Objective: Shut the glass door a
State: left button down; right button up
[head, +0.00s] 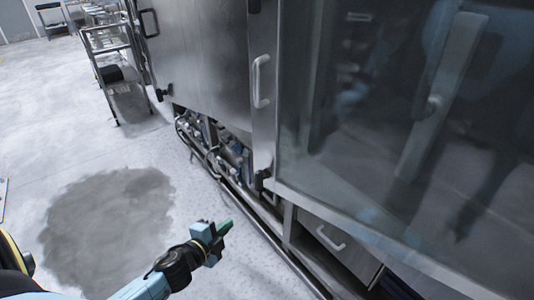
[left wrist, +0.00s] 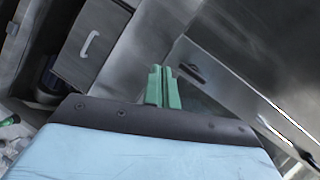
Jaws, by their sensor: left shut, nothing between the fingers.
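The glass door (head: 370,130) fills the right of the head view, a large dark pane with reflections in a steel frame. A pale vertical bar handle (head: 261,81) sits on the steel strip at the pane's left edge. I cannot tell exactly how far the door stands open. My left gripper (head: 225,227) is low over the floor, left of the door's lower corner and apart from it. Its green fingers are together and empty in the left wrist view (left wrist: 163,75). My right gripper is in neither view.
A drawer front (head: 335,240) with a pale handle lies below the door. Pipes and valves (head: 230,150) run along the machine's base. A wheeled rack (head: 112,65) stands at the back left. The floor on the left is clear, with a dark patch (head: 105,225).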

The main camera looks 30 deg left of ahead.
pick_arm(q)
notch_tip(320, 180, up, 15)
jog(key=w+d+m+t+h, duration=0.2)
jog(key=m+t, duration=0.1)
jog(key=m, duration=0.2)
jog(key=p, duration=0.3)
send_near(273, 151)
jog(key=w, duration=0.4)
jog(key=w+d, duration=0.1)
jog(key=w, duration=0.1)
jog(key=shift+w, duration=0.4)
